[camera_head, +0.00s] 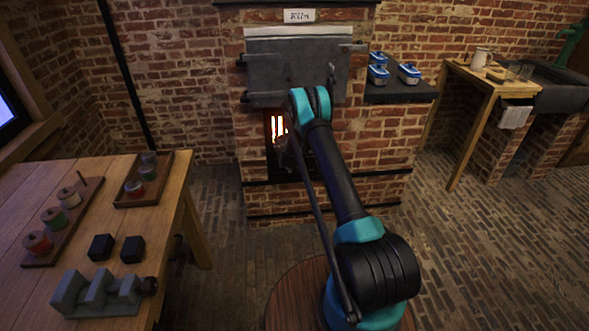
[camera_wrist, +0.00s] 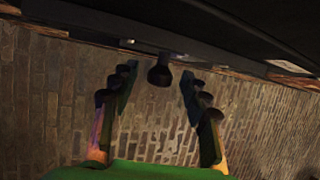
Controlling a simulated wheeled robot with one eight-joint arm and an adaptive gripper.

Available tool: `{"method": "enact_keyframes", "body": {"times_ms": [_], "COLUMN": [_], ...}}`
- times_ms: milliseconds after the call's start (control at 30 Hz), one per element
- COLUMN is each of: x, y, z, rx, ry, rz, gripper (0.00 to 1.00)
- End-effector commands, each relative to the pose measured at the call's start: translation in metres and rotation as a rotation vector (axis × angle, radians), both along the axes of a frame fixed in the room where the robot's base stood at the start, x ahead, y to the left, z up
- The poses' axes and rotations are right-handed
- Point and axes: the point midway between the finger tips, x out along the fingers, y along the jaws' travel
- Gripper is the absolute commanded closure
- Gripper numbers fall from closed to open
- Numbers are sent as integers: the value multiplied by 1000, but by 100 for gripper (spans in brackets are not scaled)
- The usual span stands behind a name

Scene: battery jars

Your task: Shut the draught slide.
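In the wrist view a dark round knob (camera_wrist: 159,74) sticks out from a dark ledge or bar, and I take it for the draught slide's knob. My gripper (camera_wrist: 157,78) is open, with one finger on each side of the knob. Gaps show on both sides, so the fingers look apart from it. How far the slide stands open cannot be told. In the head view the brick kiln (camera_head: 375,150) has a glowing fire opening (camera_head: 277,125) in its front. My arm covers part of that front, and the knob cannot be made out there.
The grey kiln door (camera_head: 270,75) is above the fire opening. A dark shelf (camera_head: 400,94) with blue-lidded boxes is right of it. A wooden workbench (camera_head: 120,215) with jars and dark blocks stands left. A side table (camera_head: 490,85) is at right. The brick floor (camera_head: 470,235) is clear at right.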

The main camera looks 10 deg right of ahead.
Motion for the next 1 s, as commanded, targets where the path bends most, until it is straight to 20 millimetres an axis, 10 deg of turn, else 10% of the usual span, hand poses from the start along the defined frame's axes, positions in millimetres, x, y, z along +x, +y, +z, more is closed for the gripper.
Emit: {"method": "enact_keyframes", "body": {"times_ms": [333,667,1000], "x": [0,0,0], "y": [0,-4,-50], "z": [0,0,0], "rx": [0,0,-1], "ry": [0,0,1], "rz": [0,-1,-2], "gripper": [100,100,100]}}
